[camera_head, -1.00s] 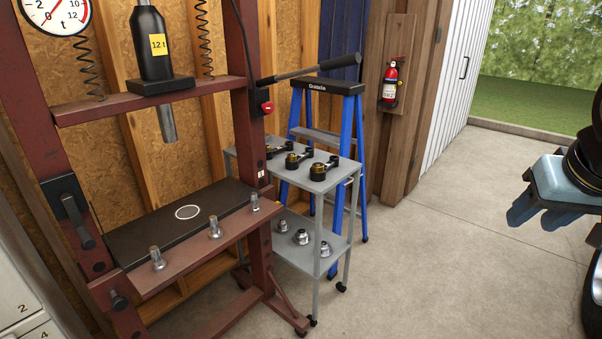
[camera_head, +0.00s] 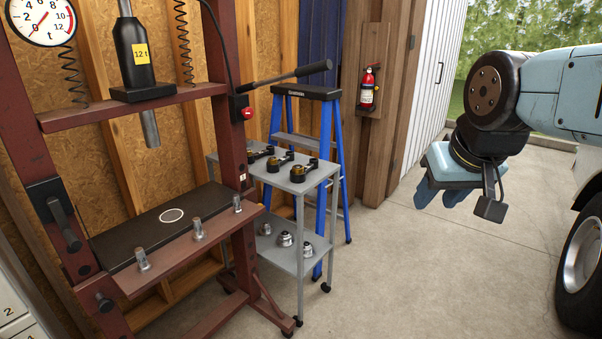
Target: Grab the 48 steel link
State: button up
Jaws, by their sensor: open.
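Three dark link-like parts with brass-coloured rings lie in a row on the top shelf of a grey cart (camera_head: 325,174): a left one (camera_head: 258,153), a middle one (camera_head: 279,162) and a right one (camera_head: 302,171). They are small here, and I cannot read any marking on them or tell which is the 48 steel link. My gripper (camera_head: 440,194), with light blue fingers, hangs pointing down at the right, open and empty. It is well apart from the cart, to its right.
A red shop press (camera_head: 235,135) with several steel pins on its front beam stands left of the cart. A blue stepladder (camera_head: 327,140) stands behind the cart. Metal cups (camera_head: 285,239) sit on its lower shelf. A vehicle wheel (camera_head: 580,255) is at far right. Concrete floor between is clear.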

aim_at(314, 164)
jog(key=u, duration=0.05)
jog(key=i, duration=1)
jog(key=z, duration=0.05)
